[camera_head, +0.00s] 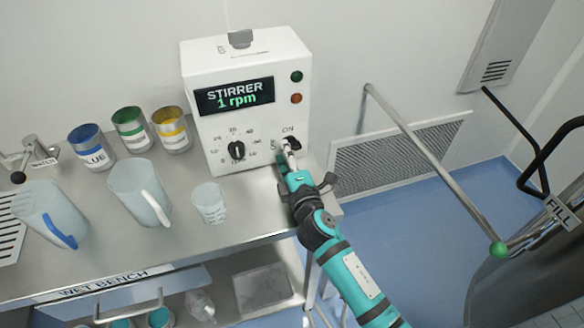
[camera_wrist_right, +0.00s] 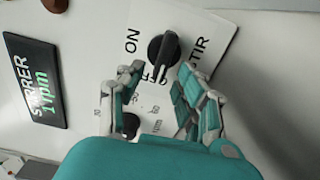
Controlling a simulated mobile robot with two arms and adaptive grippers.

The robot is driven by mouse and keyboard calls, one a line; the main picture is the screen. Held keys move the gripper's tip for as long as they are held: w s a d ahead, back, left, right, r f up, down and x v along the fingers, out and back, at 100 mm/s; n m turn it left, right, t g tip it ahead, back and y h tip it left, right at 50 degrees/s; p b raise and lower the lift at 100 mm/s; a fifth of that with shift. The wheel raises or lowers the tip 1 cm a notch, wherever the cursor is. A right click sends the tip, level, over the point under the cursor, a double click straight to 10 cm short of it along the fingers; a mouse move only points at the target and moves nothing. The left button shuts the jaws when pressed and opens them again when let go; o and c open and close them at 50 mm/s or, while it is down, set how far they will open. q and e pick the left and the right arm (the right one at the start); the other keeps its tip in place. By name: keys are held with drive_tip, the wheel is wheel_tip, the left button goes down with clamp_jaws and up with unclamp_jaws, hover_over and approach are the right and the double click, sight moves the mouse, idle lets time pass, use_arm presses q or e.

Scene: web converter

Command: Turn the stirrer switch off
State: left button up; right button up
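The white stirrer control box (camera_head: 206,139) stands on the bench against the wall, its display reading "STIRRER 1 rpm". The black stirrer switch (camera_wrist_right: 163,50) is a rotary knob on a white label plate with "ON" printed beside it. In the head view my right gripper (camera_head: 287,161) reaches up to the switch from the front and partly covers it. In the right wrist view the right gripper (camera_wrist_right: 158,82) is open, its two fingers apart with the knob just beyond the gap between the tips. I cannot tell whether they touch it. My left gripper is not in view.
A numbered speed dial (camera_head: 237,149) sits left of the switch. Green (camera_head: 296,76) and orange (camera_head: 296,98) lamps are above. Blue, green and yellow cans, jugs (camera_head: 137,192) and a beaker (camera_head: 209,202) stand left on the bench. A green-tipped rail (camera_head: 430,160) is at right.

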drive_tip(key=v, duration=1.1)
drive_tip(key=shift+s, duration=0.15)
